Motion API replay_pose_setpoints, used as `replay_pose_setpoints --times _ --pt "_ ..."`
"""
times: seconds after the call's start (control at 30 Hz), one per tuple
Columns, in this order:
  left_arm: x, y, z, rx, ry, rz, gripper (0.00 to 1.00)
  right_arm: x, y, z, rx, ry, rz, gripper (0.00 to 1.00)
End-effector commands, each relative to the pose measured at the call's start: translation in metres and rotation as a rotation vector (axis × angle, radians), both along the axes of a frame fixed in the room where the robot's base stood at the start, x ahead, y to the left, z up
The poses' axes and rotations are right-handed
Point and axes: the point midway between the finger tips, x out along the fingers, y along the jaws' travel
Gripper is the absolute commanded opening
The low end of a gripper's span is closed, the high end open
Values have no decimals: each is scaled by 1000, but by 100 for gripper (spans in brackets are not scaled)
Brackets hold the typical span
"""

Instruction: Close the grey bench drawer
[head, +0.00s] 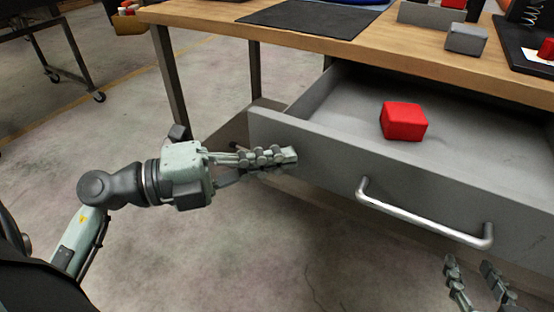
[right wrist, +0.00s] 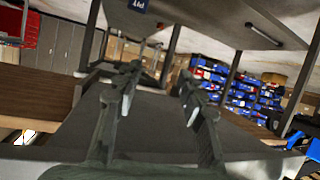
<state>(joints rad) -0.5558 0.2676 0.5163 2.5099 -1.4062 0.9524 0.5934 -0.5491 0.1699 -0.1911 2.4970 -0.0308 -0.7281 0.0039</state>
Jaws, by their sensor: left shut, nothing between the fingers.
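The grey bench drawer (head: 330,170) stands pulled out from under the wooden bench top in the head view. Its silver bar handle (head: 425,218) is on the front panel. A red block (head: 404,121) lies inside. My left gripper (head: 292,155) is shut and empty, with its fingertips over the left part of the drawer front; I cannot tell if they touch it. My right gripper (head: 478,272) is at the lower right, below the handle's right end, only its fingers showing. In the right wrist view its fingers (right wrist: 160,85) are apart with nothing between them.
The wooden bench top (head: 230,18) carries a dark mat (head: 315,17), a small grey box (head: 466,39) and a black board (head: 520,50) with a red part. A wheeled cart (head: 70,60) stands far left.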

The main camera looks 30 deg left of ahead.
Motion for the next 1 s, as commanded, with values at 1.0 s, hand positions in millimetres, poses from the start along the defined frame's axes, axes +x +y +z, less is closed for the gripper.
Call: replay_pose_setpoints --times 1.0 --pt "54 1 4 0 0 0 0 -84 -97 -85 -221 608 -180 40"
